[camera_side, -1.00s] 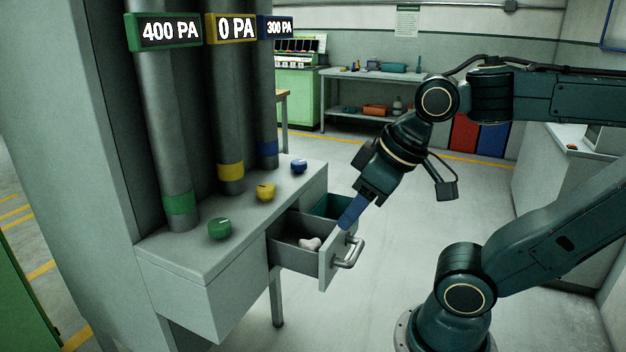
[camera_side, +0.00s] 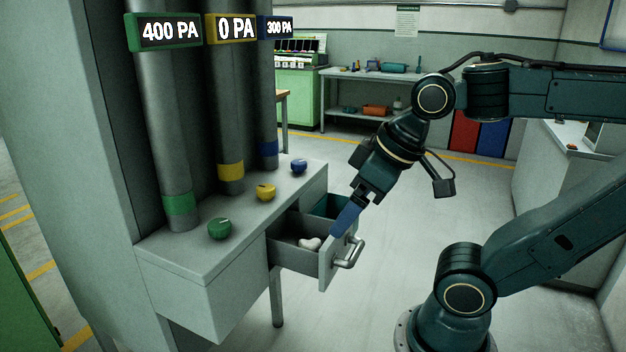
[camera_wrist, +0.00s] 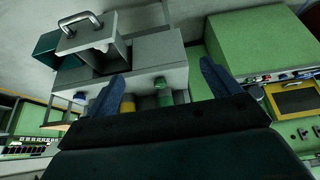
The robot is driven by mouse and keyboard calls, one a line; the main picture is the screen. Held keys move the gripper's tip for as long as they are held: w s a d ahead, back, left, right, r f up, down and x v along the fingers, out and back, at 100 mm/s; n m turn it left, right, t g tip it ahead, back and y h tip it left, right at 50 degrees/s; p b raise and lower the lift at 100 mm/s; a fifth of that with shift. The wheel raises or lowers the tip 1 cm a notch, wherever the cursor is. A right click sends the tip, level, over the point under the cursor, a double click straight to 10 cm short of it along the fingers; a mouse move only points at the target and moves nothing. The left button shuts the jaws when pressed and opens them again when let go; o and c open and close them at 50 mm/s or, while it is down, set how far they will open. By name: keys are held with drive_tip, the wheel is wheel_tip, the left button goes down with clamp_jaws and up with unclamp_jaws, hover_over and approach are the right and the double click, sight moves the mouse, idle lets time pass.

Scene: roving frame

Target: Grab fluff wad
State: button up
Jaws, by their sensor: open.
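A small white fluff wad (camera_side: 310,243) lies in the open drawer (camera_side: 326,268) of the grey bench, near its front end. My gripper (camera_side: 340,228) has blue fingers pointing down and left, above the drawer's right side, near the front panel and the metal handle (camera_side: 349,252). It looks apart from the wad. In the wrist view my gripper (camera_wrist: 160,85) shows two blue fingers spread wide with nothing between them.
A teal bin (camera_side: 330,205) sits beside the drawer. Green (camera_side: 219,229), yellow (camera_side: 265,192) and blue (camera_side: 299,166) knobs stand on the bench top in front of three grey pipes with signs reading 400, 0 and 300 PA. The floor right of the drawer is clear.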

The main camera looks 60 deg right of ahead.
drive_tip(key=w+d+r+n+g, duration=0.1)
drive_tip(key=w+d+n+g, duration=0.2)
drive_tip(key=w, duration=0.5)
drive_tip(key=n+g+y, duration=0.2)
drive_tip(key=n+y, duration=0.1)
drive_tip(key=n, duration=0.7)
hover_over(309, 239)
drive_tip(key=a, duration=0.5)
wheel_tip(309, 239, down, 9)
drive_tip(key=d+f+n+y, duration=0.2)
drive_tip(key=d+f+n, duration=0.2)
drive_tip(key=d+f, duration=0.6)
drive_tip(key=shift+h, duration=0.3)
drive_tip(key=shift+s+x, duration=0.2)
drive_tip(key=shift+x, duration=1.85)
drive_tip(key=shift+s+x, duration=0.2)
drive_tip(key=shift+x, duration=1.85)
drive_tip(key=shift+a, duration=0.1)
drive_tip(key=shift+x, duration=2.55)
